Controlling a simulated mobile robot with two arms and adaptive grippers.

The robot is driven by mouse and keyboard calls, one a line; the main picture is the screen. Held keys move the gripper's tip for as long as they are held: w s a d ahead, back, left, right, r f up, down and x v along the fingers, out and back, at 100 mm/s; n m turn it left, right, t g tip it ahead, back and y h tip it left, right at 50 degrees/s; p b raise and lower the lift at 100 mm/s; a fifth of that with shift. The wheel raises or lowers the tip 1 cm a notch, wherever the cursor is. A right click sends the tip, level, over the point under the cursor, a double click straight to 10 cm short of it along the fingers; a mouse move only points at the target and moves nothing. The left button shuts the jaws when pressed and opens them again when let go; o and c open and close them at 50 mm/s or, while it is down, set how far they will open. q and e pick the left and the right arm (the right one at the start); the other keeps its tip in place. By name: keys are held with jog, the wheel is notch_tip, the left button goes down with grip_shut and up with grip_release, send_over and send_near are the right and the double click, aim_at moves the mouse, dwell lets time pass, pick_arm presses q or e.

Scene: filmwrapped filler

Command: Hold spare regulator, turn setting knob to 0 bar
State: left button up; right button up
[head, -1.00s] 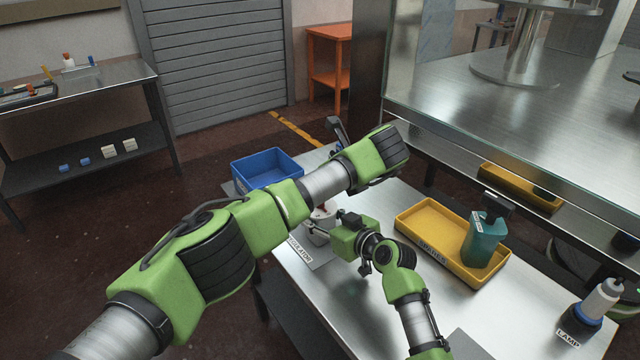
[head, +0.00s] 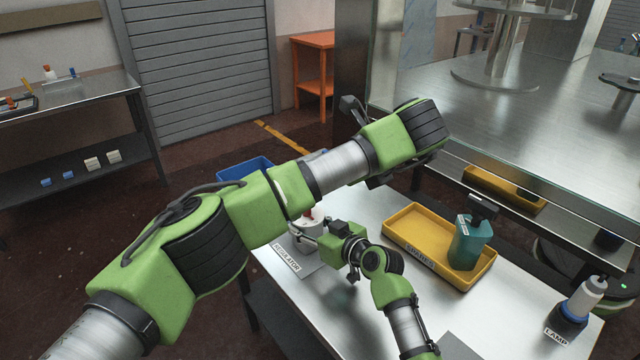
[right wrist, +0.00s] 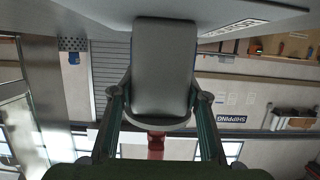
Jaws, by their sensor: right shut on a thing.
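The regulator (head: 305,237) is a pale round body with a red part on top, by the REGULATOR label (head: 287,257) on the steel table. My right gripper (head: 318,236) is at its right side. In the right wrist view a grey body (right wrist: 163,70) sits between the two fingers of my right gripper (right wrist: 160,105), shut on it. A red part (right wrist: 156,147), possibly the knob, shows below it there. The knob's setting cannot be read. My left arm crosses above the table; its gripper is largely hidden behind its own wrist, and its jaws cannot be made out.
A yellow SPARES tray (head: 408,236) holds a teal container (head: 472,243) to the right. A lamp (head: 580,305) stands near the table's right end. A blue bin (head: 243,168) is partly hidden behind my left arm. Bare table lies before the tray.

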dwell(0.4)
jog(key=o, duration=1.4)
